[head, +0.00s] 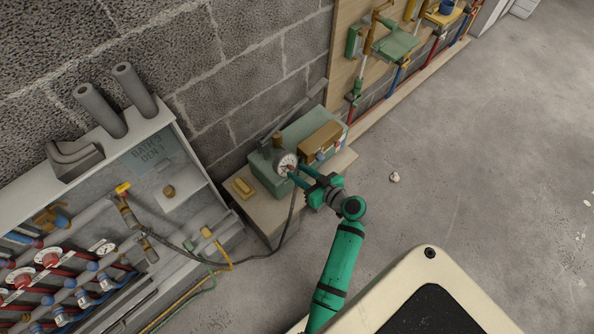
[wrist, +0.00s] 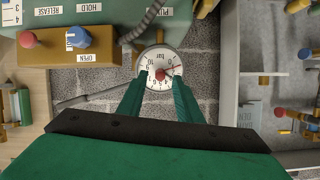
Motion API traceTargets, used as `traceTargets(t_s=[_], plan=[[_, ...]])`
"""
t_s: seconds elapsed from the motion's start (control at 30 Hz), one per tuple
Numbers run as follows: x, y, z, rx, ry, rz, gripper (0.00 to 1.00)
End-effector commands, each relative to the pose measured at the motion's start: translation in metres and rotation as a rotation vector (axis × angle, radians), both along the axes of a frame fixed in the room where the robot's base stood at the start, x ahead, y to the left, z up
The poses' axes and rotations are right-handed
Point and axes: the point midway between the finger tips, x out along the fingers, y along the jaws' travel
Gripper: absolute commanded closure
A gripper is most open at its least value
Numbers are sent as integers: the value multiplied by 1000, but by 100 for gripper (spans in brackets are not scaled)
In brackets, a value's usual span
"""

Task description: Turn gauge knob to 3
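A thin red pointer seems to reach toward the dial's right side there; the exact reading is too small to tell. My green gripper (head: 298,174) is open, its fingertips close in front of the dial. In the wrist view the fingers stand left and right of the knob with gaps; I see no contact.
A dark hose (head: 290,217) hangs below the gauge. A pipe cabinet stands left, a pipe board (head: 342,88) right. Floor at right is mostly clear.

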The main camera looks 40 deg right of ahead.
Motion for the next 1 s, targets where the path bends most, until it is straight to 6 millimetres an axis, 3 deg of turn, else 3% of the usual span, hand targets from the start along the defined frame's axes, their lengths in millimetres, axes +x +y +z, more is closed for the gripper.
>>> traceTargets(t_s=[0.2,0.5,0.63,1.0], plan=[[14,1,-6,1,0,-1,68],[15,1,-7,1,1,-1,68],[15,1,-7,1,0,-1,99],[16,1,-7,27,3,-11,100]])
